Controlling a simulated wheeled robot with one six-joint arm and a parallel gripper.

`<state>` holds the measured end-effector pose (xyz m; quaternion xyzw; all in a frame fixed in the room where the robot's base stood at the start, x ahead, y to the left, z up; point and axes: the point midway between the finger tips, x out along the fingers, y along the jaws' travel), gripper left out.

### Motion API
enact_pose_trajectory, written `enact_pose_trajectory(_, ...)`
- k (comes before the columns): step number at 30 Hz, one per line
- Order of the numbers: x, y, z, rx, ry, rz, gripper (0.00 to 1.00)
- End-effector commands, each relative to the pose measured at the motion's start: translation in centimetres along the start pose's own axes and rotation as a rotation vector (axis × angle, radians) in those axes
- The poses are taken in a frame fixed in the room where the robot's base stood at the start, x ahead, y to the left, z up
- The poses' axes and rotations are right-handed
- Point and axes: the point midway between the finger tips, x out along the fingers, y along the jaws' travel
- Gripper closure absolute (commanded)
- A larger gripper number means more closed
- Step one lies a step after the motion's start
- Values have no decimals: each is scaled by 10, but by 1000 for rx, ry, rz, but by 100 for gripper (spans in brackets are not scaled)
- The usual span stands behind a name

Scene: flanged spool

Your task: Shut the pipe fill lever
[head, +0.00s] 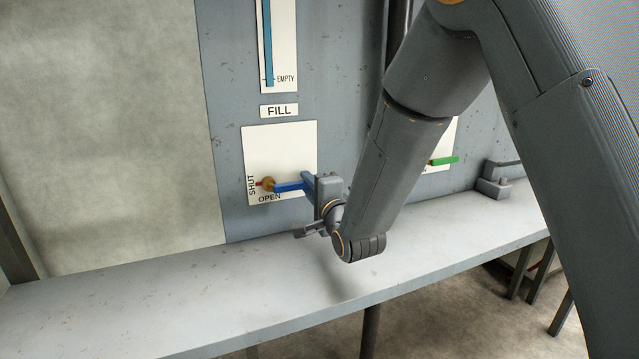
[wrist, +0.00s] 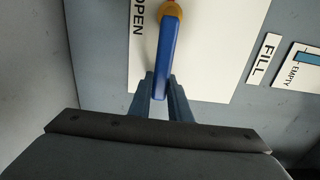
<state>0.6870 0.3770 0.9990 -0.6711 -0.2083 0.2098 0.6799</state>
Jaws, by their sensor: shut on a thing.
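The fill lever is a blue bar (head: 288,187) on a brass pivot (head: 268,184), mounted on a white plate (head: 292,140) under the FILL label (head: 279,111). The bar points right, roughly level, and a short red tip shows on the pivot's left by the word SHUT. OPEN is printed below the pivot. My gripper (head: 308,181) is shut on the bar's free end. In the wrist view the gripper's two fingers (wrist: 160,84) lie either side of the blue bar (wrist: 168,50), with the brass pivot (wrist: 171,9) at the top.
A gauge (head: 279,45) with a blue column and the word EMPTY is above the plate. A green lever (head: 444,161) sits right, partly behind my arm. A grey ledge (head: 200,300) runs below the panel; its left part is clear. A grey block (head: 494,187) stands at its right end.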

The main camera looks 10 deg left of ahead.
Motion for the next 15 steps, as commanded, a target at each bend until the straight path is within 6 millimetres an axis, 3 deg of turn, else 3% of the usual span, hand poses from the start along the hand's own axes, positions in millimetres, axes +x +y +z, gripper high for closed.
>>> enact_pose_trajectory(10, -1, 2, 2, 5, -3, 3, 100)
enact_pose_trajectory(11, -1, 2, 2, 5, -3, 4, 80)
enact_pose_trajectory(13, -1, 2, 1, 4, -3, 4, 68)
enact_pose_trajectory(15, -1, 2, 0, 4, -1, 3, 64)
